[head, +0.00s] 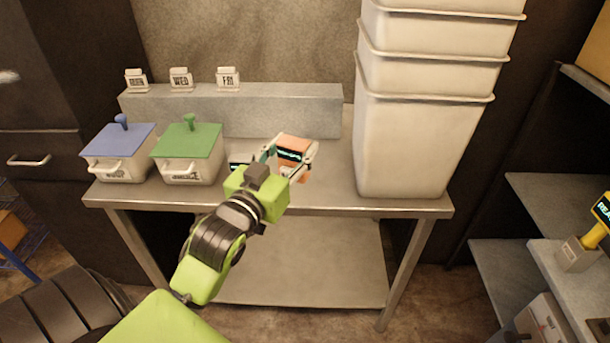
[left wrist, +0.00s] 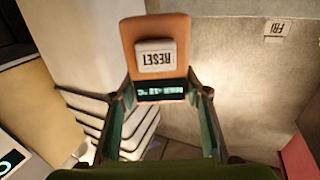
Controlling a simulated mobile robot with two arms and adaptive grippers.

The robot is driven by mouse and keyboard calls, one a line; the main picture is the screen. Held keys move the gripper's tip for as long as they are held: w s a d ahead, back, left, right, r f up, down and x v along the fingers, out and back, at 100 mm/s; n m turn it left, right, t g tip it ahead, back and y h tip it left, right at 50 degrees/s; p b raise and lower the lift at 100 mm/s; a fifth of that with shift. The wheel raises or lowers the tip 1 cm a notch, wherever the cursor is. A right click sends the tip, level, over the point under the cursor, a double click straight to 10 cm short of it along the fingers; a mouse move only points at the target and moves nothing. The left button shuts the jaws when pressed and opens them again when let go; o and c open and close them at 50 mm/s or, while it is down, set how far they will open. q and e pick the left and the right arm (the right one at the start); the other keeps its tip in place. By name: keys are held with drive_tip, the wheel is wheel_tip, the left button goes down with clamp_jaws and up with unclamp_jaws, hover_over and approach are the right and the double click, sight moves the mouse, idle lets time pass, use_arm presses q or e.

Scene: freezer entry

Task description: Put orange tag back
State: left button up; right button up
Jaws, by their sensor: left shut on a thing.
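The orange tag (head: 294,143) is a block with a dark display strip and, in the left wrist view (left wrist: 138,35), a white RESET button with its lettering upside down. My left gripper (head: 291,158) is shut on it, one finger on each side, over the right part of the steel table. In the left wrist view the gripper (left wrist: 160,98) has its fingers at the display end of the tag. I cannot tell whether the tag touches the table. My right gripper is not in view.
The steel table (head: 335,190) bears a blue-lidded bin (head: 120,150), a green-lidded bin (head: 190,150) and a tall stack of white tubs (head: 408,140) right of my gripper. Day cards, including FRI (head: 228,79), stand on the back ledge (head: 300,105). A yellow device (head: 602,211) stands far right.

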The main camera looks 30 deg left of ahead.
use_arm(q)
drive_tip(key=w+a+f, duration=0.1)
drive_tip(key=w+f, duration=0.2)
drive_tip(key=w+a+f, duration=0.1)
drive_tip(key=w+f, duration=0.2)
drive_tip(key=f, duration=0.1)
drive_tip(key=w+a+f+p, duration=0.1)
drive_tip(key=w+a+f, duration=0.1)
drive_tip(key=w+f, duration=0.2)
drive_tip(key=shift+f, duration=0.3)
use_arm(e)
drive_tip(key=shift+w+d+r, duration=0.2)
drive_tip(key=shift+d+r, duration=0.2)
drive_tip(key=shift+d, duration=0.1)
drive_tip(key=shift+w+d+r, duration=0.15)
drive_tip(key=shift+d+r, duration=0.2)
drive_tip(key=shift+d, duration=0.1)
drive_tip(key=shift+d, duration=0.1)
use_arm(q)
drive_tip(key=shift+f, duration=0.2)
drive_tip(key=o, duration=1.1)
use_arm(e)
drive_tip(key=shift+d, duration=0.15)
